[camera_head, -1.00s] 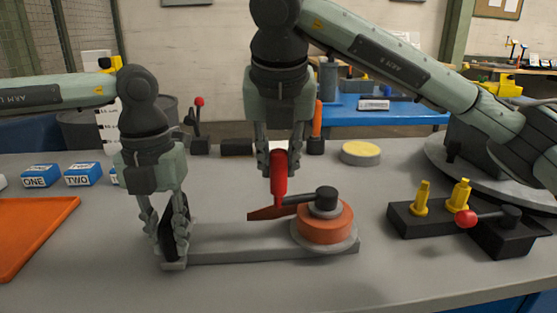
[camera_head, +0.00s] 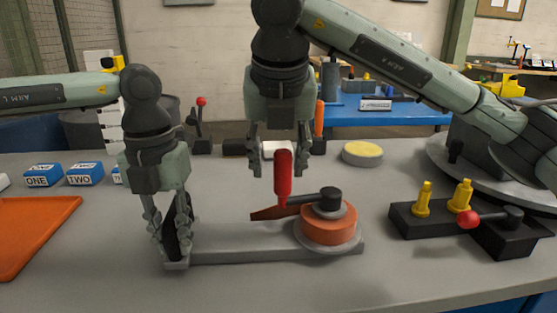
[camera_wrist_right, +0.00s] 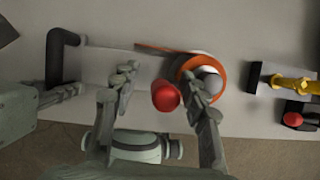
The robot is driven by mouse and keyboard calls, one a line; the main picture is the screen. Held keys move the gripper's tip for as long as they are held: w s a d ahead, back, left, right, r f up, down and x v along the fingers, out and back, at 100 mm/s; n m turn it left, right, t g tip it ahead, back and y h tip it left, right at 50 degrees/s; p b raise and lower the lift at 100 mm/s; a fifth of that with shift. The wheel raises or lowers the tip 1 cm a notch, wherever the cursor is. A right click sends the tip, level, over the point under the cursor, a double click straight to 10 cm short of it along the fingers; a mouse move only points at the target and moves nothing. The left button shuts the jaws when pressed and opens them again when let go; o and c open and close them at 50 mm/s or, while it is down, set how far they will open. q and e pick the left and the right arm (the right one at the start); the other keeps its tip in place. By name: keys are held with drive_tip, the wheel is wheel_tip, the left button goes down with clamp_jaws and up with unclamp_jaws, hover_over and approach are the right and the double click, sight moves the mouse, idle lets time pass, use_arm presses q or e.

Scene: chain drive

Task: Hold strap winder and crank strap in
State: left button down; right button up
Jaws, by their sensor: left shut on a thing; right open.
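The strap winder has a grey base plate (camera_head: 240,254), an orange drum (camera_head: 329,226) at its right end and a black handle (camera_head: 178,226) at its left end. A dark crank arm ends in an upright red knob (camera_head: 283,174). A short orange strap end (camera_head: 268,213) sticks out to the left of the drum. My left gripper (camera_head: 171,245) is shut on the black handle. My right gripper (camera_head: 283,170) is open, its fingers either side of the red knob's top and apart from it. In the right wrist view the red knob (camera_wrist_right: 166,96) lies between the open fingers.
A black block with yellow pegs (camera_head: 424,199) and a red-knobbed lever (camera_head: 468,219) stands to the right. Blue number blocks (camera_head: 85,174) and an orange tray (camera_head: 35,225) are at left. A yellow-topped disc (camera_head: 362,153) lies behind. The front of the table is clear.

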drive_tip(key=shift+d+r, duration=0.1)
drive_tip(key=v, duration=1.2)
idle(0.7)
drive_tip(key=w+m+g, duration=0.2)
drive_tip(key=g, duration=0.1)
drive_tip(key=w+m+g, duration=0.1)
drive_tip(key=m, duration=0.1)
drive_tip(key=shift+w+d+r+g, duration=0.2)
drive_tip(key=shift+w+r+g, duration=0.1)
drive_tip(key=shift+w, duration=0.05)
wheel_tip(320, 180, down, 12)
drive_tip(key=shift+r, duration=0.1)
drive_tip(key=shift+c, duration=0.6)
clamp_jaws()
